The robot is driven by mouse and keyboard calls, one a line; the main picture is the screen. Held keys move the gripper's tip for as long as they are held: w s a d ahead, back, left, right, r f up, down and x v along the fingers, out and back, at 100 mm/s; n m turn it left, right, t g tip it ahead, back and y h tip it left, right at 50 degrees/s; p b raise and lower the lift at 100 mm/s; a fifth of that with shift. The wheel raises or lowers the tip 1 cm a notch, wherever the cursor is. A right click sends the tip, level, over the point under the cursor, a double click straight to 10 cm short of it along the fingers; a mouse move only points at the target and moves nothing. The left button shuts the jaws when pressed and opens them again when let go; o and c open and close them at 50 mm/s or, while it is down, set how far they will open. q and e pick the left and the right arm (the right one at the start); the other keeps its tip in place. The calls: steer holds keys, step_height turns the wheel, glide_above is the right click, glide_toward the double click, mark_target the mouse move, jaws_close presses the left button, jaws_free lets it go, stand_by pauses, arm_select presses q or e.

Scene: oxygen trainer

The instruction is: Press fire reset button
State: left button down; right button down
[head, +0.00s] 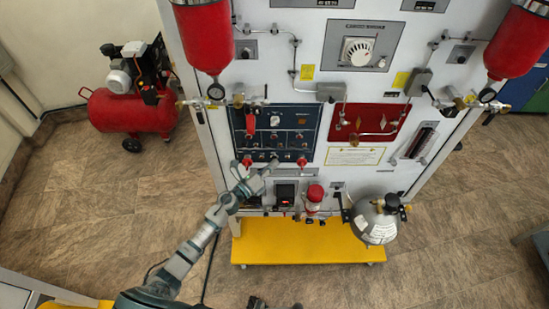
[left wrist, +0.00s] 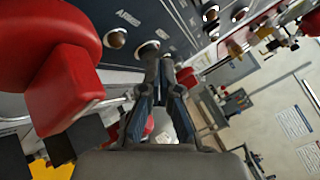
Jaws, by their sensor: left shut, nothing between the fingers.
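My left gripper (head: 258,180) is at the lower edge of the dark blue control panel (head: 255,122) on the white trainer board. It also shows in the left wrist view (left wrist: 163,62), its fingers together and empty, pointing at the dark panel with its metal-ringed buttons. Contact with a button cannot be told. One round button (left wrist: 147,48) is close beside the fingertips, and another (left wrist: 116,38) is farther left. The panel lettering is too blurred to read, so I cannot single out the fire reset button. My right gripper is not in view.
A large red handle (left wrist: 68,85) is close on the left in the left wrist view. Red knobs, a red beacon (head: 315,193) and a grey sphere (head: 374,220) crowd the lower board. A yellow base (head: 300,248) lies below. A red compressor (head: 130,108) stands left.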

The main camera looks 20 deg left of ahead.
arm_select(q)
steer(key=shift+s+d, duration=0.15)
steer(key=shift+s, duration=0.25)
steer(key=shift+s+d+p, duration=0.2)
steer(key=shift+s+d, duration=0.05)
steer(key=shift+s, duration=0.55)
steer(key=shift+s+d+p, duration=0.2)
steer(key=shift+s, duration=0.6)
steer(key=shift+s+d+p, duration=0.2)
steer(key=shift+s+d, duration=0.05)
steer(key=shift+s, duration=0.55)
